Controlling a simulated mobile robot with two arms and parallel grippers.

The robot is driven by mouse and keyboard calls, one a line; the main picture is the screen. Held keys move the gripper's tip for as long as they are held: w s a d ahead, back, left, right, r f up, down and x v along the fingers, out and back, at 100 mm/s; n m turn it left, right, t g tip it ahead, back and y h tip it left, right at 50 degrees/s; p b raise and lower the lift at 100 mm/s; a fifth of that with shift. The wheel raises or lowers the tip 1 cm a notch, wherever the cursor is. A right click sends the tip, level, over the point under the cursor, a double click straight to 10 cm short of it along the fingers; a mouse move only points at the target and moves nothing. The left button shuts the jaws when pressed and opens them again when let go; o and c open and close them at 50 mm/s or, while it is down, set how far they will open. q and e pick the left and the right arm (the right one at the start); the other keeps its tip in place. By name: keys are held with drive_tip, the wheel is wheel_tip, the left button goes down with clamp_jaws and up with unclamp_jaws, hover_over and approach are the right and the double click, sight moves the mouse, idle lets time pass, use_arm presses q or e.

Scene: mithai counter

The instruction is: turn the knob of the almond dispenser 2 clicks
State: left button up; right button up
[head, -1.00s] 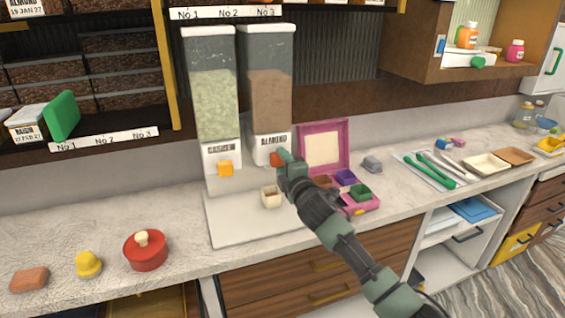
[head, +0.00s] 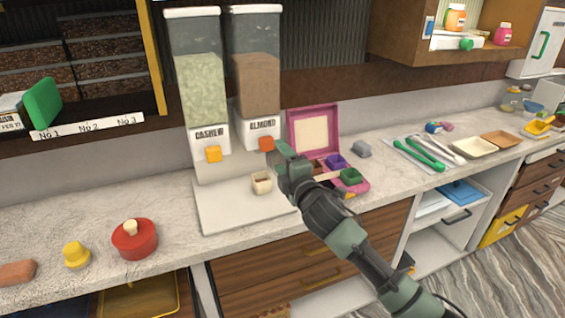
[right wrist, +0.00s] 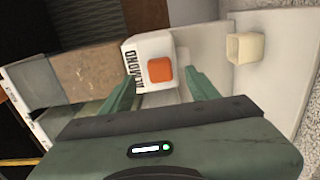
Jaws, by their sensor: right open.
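The almond dispenser (head: 256,85) is a tall clear bin of brown contents with a white base labelled ALMOND. Its orange square knob (head: 266,143) faces me; it also shows in the right wrist view (right wrist: 160,70). My right gripper (head: 279,152) is open just in front of the knob. In the right wrist view its two green fingers (right wrist: 165,90) point at the knob from either side, and the knob appears between and slightly beyond the tips. I cannot tell whether they touch it. A small cream cup (head: 261,183) stands on the white board below. My left gripper is not in view.
The cashew dispenser (head: 198,95) with a yellow knob (head: 213,154) stands close on the left. A pink open box (head: 312,130) with small coloured cups is on the right, near my right arm.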

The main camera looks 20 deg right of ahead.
drive_tip(key=shift+s, duration=0.25)
drive_tip(key=s+p, duration=0.2)
drive_tip(key=s, duration=0.7)
drive_tip(key=shift+d+p, duration=0.2)
drive_tip(key=shift+p, duration=0.15)
idle(0.6)
